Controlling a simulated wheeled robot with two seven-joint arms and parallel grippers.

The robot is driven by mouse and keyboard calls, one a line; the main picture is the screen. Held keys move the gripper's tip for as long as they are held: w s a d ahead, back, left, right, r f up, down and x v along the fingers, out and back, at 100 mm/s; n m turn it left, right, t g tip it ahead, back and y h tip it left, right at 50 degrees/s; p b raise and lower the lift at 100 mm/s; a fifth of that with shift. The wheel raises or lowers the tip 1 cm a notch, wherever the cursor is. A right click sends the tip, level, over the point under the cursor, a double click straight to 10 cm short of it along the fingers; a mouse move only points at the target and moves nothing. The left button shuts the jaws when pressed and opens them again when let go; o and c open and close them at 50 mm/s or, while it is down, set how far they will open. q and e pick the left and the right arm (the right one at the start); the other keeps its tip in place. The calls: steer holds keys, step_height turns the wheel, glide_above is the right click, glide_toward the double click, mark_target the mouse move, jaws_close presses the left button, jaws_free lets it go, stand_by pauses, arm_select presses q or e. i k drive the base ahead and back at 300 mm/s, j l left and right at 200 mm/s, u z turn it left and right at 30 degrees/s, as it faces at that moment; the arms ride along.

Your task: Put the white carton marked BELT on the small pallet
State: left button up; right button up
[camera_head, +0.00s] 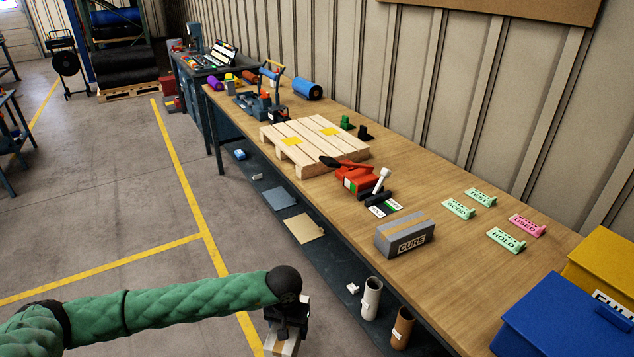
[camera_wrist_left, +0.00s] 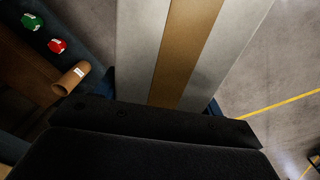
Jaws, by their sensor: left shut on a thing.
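My left gripper (camera_head: 287,328) is low in front of the workbench, at the bottom of the head view. It is shut on a whitish carton with a brown tape strip (camera_head: 281,348). The carton fills the upper middle of the left wrist view (camera_wrist_left: 147,45); no marking shows on it, so I cannot read BELT. The small pallet (camera_head: 285,126) is pale slatted wood with two yellow patches on top. It lies on the bench, well beyond the gripper, and its top is clear of cartons. My right gripper is not in view.
On the wooden bench (camera_head: 455,262) a grey CURE carton (camera_head: 404,237) and a red tool (camera_head: 356,180) stand nearer than the pallet. Small signs (camera_head: 506,240) and yellow and blue bins (camera_head: 565,322) are at right. Cardboard tubes (camera_head: 371,298) stand below the front edge.

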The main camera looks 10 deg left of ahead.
mark_target(312, 136)
steer(key=i+j+z, duration=0.1)
steer(key=j, duration=0.3)
steer(key=i+j+z, duration=0.15)
steer(key=j, duration=0.25)
steer(key=i+j+z, duration=0.1)
steer(key=j, duration=0.3)
steer(key=i+j+z, duration=0.15)
steer(key=j, duration=0.25)
steer(key=i+j+z, duration=0.1)
steer(key=j, duration=0.35)
steer(key=i, duration=0.05)
